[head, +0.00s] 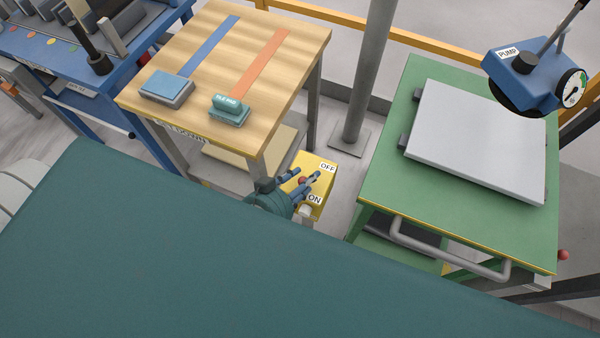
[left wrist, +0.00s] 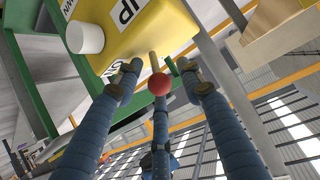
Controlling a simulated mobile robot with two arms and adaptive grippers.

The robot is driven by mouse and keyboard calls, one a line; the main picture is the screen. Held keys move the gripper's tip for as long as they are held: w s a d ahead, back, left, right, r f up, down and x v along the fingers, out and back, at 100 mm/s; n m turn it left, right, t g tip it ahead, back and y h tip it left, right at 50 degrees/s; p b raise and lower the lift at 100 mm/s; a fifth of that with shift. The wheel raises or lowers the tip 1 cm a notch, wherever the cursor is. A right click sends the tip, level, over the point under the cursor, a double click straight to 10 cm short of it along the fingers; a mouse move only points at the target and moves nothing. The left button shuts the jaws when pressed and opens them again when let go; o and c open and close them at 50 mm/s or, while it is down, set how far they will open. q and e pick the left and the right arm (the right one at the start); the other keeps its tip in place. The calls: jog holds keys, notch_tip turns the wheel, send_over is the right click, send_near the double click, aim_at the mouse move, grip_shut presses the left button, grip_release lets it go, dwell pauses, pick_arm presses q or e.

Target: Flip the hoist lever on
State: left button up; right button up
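The yellow hoist control box (head: 325,184) stands low between the wooden table and the green table, with OFF and ON labels on it. Its lever's red knob (head: 302,180) shows among the fingers of my left gripper (head: 306,183). In the left wrist view the red knob (left wrist: 159,84) sits on a short brass stem under the yellow box (left wrist: 150,32). The blue fingers of my left gripper (left wrist: 158,75) are spread around the knob, with gaps at the sides. The fingers partly hide the lever in the head view, so its exact tilt is unclear. My right gripper is not in view.
The wooden table (head: 270,75) holds two small blocks. The green table (head: 400,190) carries a pale stone slab (head: 480,140); a blue pump (head: 525,75) is above it. A grey post (head: 370,75) stands behind the box. A white knob (left wrist: 85,37) sticks out from the box.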

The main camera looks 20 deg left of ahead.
pick_arm(q)
jog(key=v, duration=1.2)
jog(key=shift+f, duration=0.1)
jog(key=s+a+f+g+y, duration=0.1)
jog(key=s+a+f+g, duration=0.15)
jog(key=f, duration=0.85)
jog(key=s+a+f+g+y, duration=0.15)
jog(key=a+f, duration=0.25)
jog(key=f, duration=0.6)
jog(key=s+a+f+g+y, duration=0.1)
jog(key=s+a+f, duration=0.2)
jog(key=f, duration=0.8)
jog(key=s+d+f+n+g, duration=0.1)
jog(key=s+f+g, duration=0.4)
jog(key=s+f, duration=0.9)
jog(key=shift+s+d+f+n, duration=0.3)
jog(key=shift+d+f, duration=0.05)
jog(key=shift+d, duration=0.25)
jog(key=shift+h, duration=0.25)
